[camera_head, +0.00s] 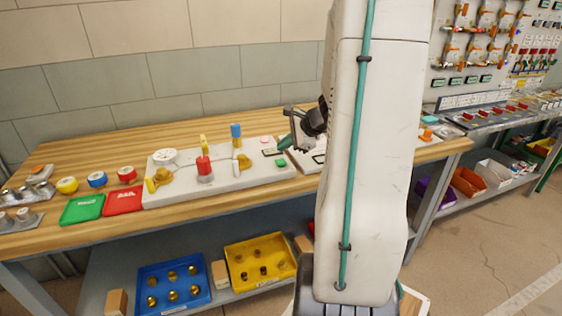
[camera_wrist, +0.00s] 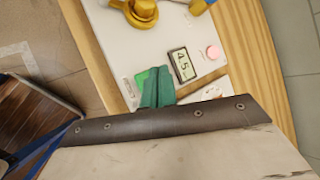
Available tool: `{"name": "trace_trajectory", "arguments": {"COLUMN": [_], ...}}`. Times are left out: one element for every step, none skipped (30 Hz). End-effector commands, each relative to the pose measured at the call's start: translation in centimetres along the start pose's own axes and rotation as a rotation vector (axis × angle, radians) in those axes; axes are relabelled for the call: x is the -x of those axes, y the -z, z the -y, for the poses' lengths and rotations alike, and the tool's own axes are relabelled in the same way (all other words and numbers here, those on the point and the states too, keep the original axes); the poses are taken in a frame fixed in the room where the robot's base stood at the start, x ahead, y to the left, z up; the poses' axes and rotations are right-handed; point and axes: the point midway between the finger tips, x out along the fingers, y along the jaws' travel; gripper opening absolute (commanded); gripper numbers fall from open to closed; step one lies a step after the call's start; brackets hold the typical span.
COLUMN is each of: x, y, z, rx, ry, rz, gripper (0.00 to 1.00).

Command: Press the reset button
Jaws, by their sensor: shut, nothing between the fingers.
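The white panel (camera_head: 235,183) lies on the wooden bench and carries a green button (camera_head: 281,163), a round pink button (camera_head: 265,140) and a small display (camera_head: 272,152). I cannot read which button is labelled reset. My gripper (camera_head: 285,142) is shut and empty, with teal fingertips just above the panel's right end. In the wrist view, the fingertips (camera_wrist: 158,86) partly cover the green button (camera_wrist: 142,80); I cannot tell whether they touch it. The display (camera_wrist: 182,65) and pink button (camera_wrist: 211,52) show clear of the fingers there.
Yellow and blue-handled valves (camera_head: 204,160) stand on the panel left of my gripper. A red tray (camera_head: 123,201) and green tray (camera_head: 82,209) lie further left. My arm hides the bench's right middle. Blue (camera_head: 174,309) and yellow (camera_head: 236,285) bins sit on the shelf below.

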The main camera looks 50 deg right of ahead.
Motion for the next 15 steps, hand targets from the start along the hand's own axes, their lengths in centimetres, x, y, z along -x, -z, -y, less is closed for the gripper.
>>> {"name": "trace_trajectory", "arguments": {"x": [-0.4, -0.6, -0.8, -1.0, -1.1, -1.2, -1.3, -1.3, -1.4, -1.4, -1.4, -1.4, -1.4, -1.4, -1.4], "y": [0.3, 0.4, 0.6, 0.7, 0.8, 0.9, 0.9, 1.0, 1.0, 1.0, 1.1, 1.1, 1.1, 1.1, 1.1], "z": [-0.3, -0.4, -0.6, -0.7, -0.8, -0.9, -1.0, -1.0, -1.0, -1.1, -1.1, -1.1, -1.1, -1.1, -1.1], "rx": [-0.002, -0.002, -0.002, -0.002, -0.001, -0.001, -0.002, -0.002, -0.001, -0.001, -0.001, 0.0, 0.0, 0.0, 0.0], "ry": [-0.001, -0.001, -0.001, -0.001, -0.001, -0.001, 0.0, 0.0, 0.0, 0.0, 0.0, 0.0, 0.001, 0.001, 0.001], "rz": [0.001, 0.001, 0.001, 0.001, 0.001, 0.0, 0.0, 0.0, 0.0, 0.0, 0.0, -0.001, -0.001, -0.001, -0.001], "gripper": [0.0, 0.0, 0.0, 0.0, 0.0, 0.0, 0.0, 0.0, 0.0, 0.0, 0.0, 0.0, 0.0, 0.0, 0.0]}}
